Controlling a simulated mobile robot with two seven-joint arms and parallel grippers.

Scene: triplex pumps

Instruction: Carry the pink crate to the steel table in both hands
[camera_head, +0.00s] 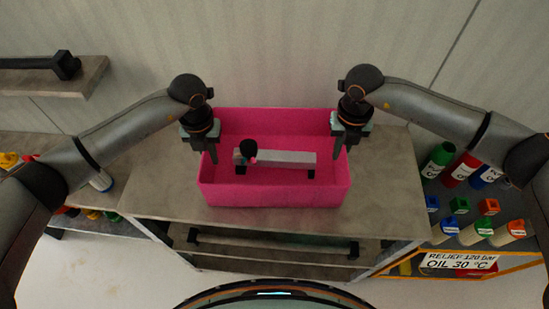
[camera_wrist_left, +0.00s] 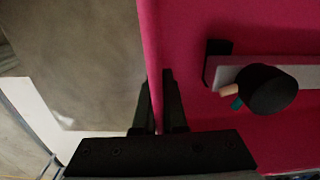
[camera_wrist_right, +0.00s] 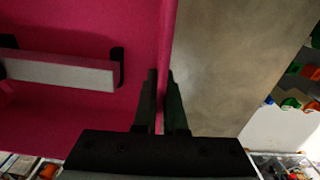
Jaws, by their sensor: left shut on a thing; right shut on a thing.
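The pink crate (camera_head: 272,193) sits on a grey-brown table top in the head view. Inside it lies a grey bar (camera_head: 285,157) with black end brackets and a round black knob (camera_head: 248,148). My left gripper (camera_head: 213,158) is shut on the crate's left wall; the left wrist view shows its fingers (camera_wrist_left: 160,105) on both sides of that wall. My right gripper (camera_head: 337,152) is shut on the crate's right wall, with its fingers (camera_wrist_right: 161,100) astride it in the right wrist view. Which table is the steel one I cannot tell.
The table top (camera_head: 385,185) is bare on both sides of the crate. A lower shelf holds a bar (camera_head: 270,243). Right stand several coloured bottles (camera_head: 462,170) above a sign (camera_head: 458,261). A wall shelf (camera_head: 60,75) is at upper left; a pale wall stands behind.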

